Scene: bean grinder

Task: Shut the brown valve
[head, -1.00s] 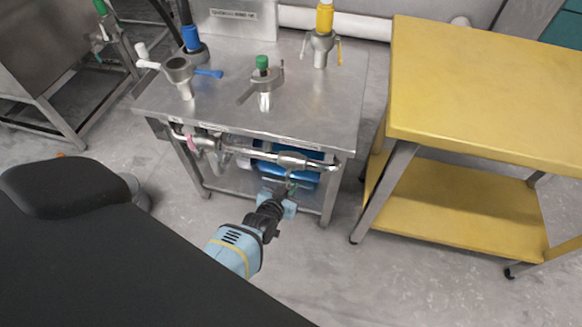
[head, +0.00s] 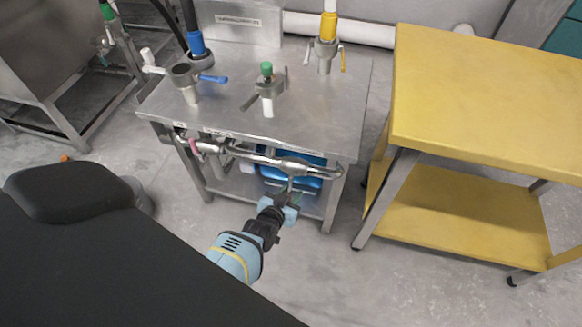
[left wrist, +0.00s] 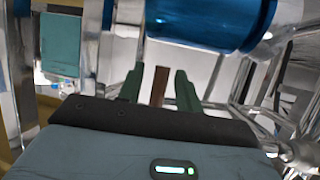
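The brown valve's handle (left wrist: 160,86) shows in the left wrist view as a narrow upright brown bar. It stands between the two green fingers of my left gripper (left wrist: 159,88), with a gap visible on each side. The fingers are apart; I cannot tell how deep the handle sits between them. In the head view my left gripper (head: 287,196) is low in front of the steel table, just below the front pipe (head: 262,158). The brown handle is too small to make out there. My right gripper is not in view.
The steel table (head: 320,110) carries blue-, green- and yellow-marked valves on top. Blue cylinders (head: 280,176) lie under it, behind the pipe; one is close above my fingers in the wrist view (left wrist: 205,20). A yellow cart (head: 480,95) stands at the right. The floor in front is clear.

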